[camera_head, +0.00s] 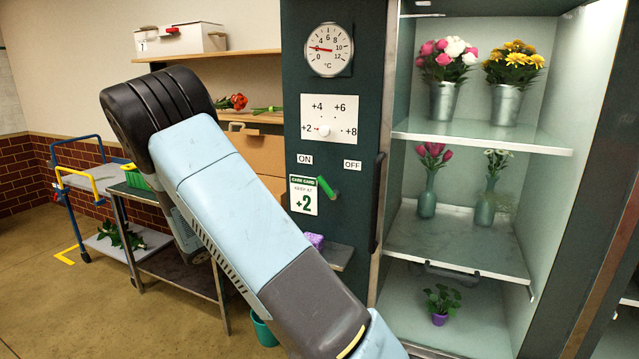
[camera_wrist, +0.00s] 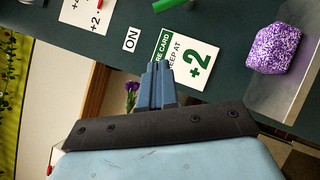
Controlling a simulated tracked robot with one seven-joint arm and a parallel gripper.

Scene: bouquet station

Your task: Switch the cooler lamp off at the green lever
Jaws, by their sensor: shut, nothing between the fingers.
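The green lever (camera_head: 326,187) is on the dark front panel of the cooler (camera_head: 365,200), below the ON label (camera_head: 305,159) and OFF label (camera_head: 352,165). Its upper end tilts left, toward ON. The cooler interior is brightly lit. In the wrist view, part of the green lever (camera_wrist: 168,4) shows at the top edge, cut off by the frame. My gripper (camera_wrist: 158,68) is shut and empty, its blue fingers in front of the panel near the care card (camera_wrist: 190,62) and apart from the lever. In the head view my arm hides the gripper.
A dial with a white knob (camera_head: 323,130) and a thermometer (camera_head: 329,50) sit above the lever. A dark door handle (camera_head: 377,200) stands right of it. A purple speckled block (camera_wrist: 280,48) rests on a grey shelf (camera_wrist: 292,85) below the panel. Vases of flowers stand inside the cooler.

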